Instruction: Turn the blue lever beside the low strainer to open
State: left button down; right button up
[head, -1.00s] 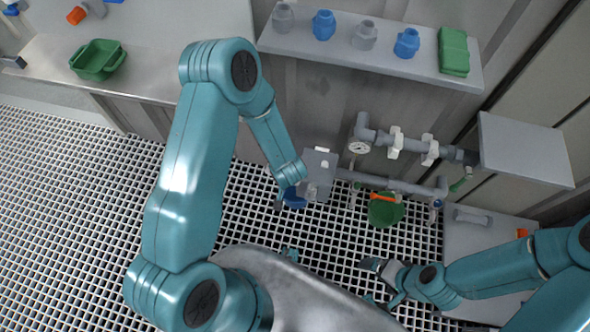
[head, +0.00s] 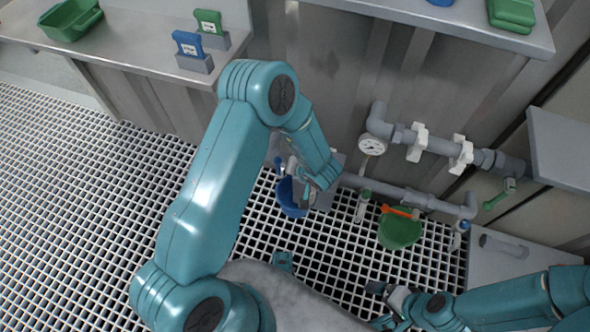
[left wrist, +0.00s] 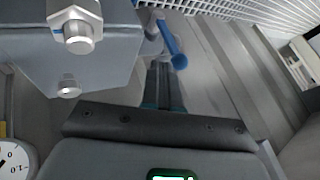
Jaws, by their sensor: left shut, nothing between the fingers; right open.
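The blue lever (left wrist: 172,45) shows in the left wrist view, sloping down to a rounded end just past my left fingertips. In the head view a small blue bar (head: 279,165), likely the same lever, shows left of the grey box (head: 335,163). My left gripper (left wrist: 164,68) is shut and empty, its dark fingers close to the lever; I cannot tell whether they touch it. In the head view my left forearm hides most of it. The low strainer cannot be picked out clearly. My right gripper (head: 386,290) is open and empty, away at the lower right.
A blue bucket (head: 290,200) and a green bucket (head: 399,232) stand low near the pipes. An orange lever (head: 398,212), a green lever (head: 497,198) and a gauge (head: 372,145) are close by. The grating (head: 90,210) at left is clear.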

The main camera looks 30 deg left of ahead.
pick_arm(q)
jog(key=b+x, duration=0.2)
jog(key=x, duration=0.5)
jog(key=shift+b, duration=0.3)
jog(key=shift+a+f, duration=0.1)
jog(key=shift+a+h+p, duration=0.2)
jog(key=shift+h+p, duration=0.15)
jog(key=shift+h, duration=0.05)
